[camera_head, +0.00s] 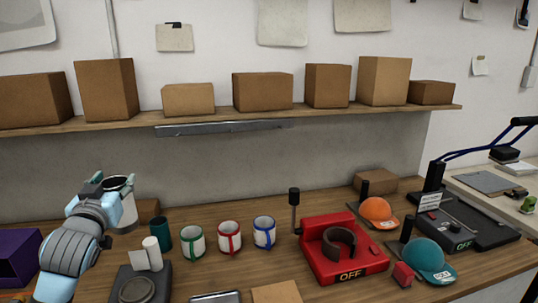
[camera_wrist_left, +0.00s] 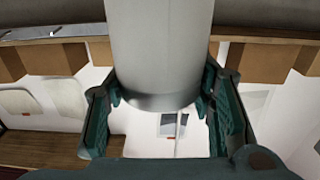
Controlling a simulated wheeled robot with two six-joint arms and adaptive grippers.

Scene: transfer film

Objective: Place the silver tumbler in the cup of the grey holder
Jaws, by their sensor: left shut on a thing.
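The silver tumbler (camera_head: 127,210) is in my left gripper (camera_head: 108,184), held above the left part of the table in the head view. In the left wrist view the tumbler (camera_wrist_left: 160,45) stands between the two green-padded fingers of the left gripper (camera_wrist_left: 160,88), which is shut on it. A dark grey holder (camera_head: 160,277) with a round cup lies on the table at the lower left, cut off by the bottom edge. The tumbler is above and behind it, apart from it. My right gripper is not in view.
A dark green tumbler (camera_head: 162,236) and a white cylinder (camera_head: 152,254) stand near the holder. Several enamel mugs (camera_head: 229,237) stand to the right, then a red press (camera_head: 365,262) and caps (camera_head: 429,256). A purple box (camera_head: 18,255) is at far left. A shelf (camera_head: 300,119) with cartons runs above.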

